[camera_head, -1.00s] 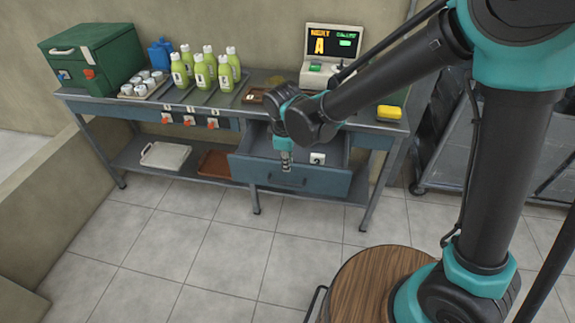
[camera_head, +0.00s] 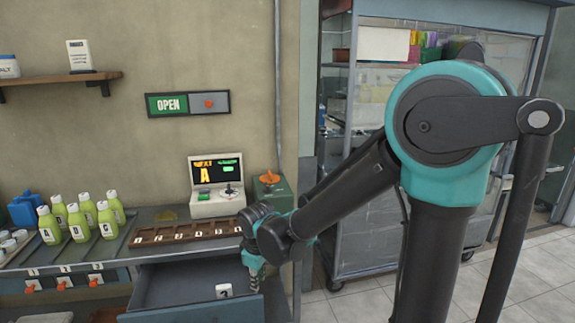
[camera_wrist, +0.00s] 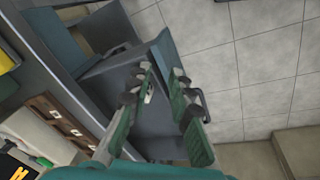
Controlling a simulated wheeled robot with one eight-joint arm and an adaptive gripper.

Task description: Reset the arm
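My gripper (camera_head: 255,278) hangs over the right side of the open blue drawer (camera_head: 160,317), below the worktop's edge. In the wrist view, my gripper (camera_wrist: 163,76) shows two green-padded fingers spread apart with nothing between them. A small white block marked 2 (camera_head: 223,291) lies in the drawer, left of my gripper and apart from it. My arm reaches from the right across the front of the bench.
The bench (camera_head: 150,222) holds green bottles (camera_head: 78,222), a brown slotted tray (camera_head: 187,230), a screen console (camera_head: 216,186) and a green box with an orange knob (camera_head: 271,190). A glass-sided cabinet (camera_head: 365,220) stands right. Floor (camera_head: 520,265) at right is clear.

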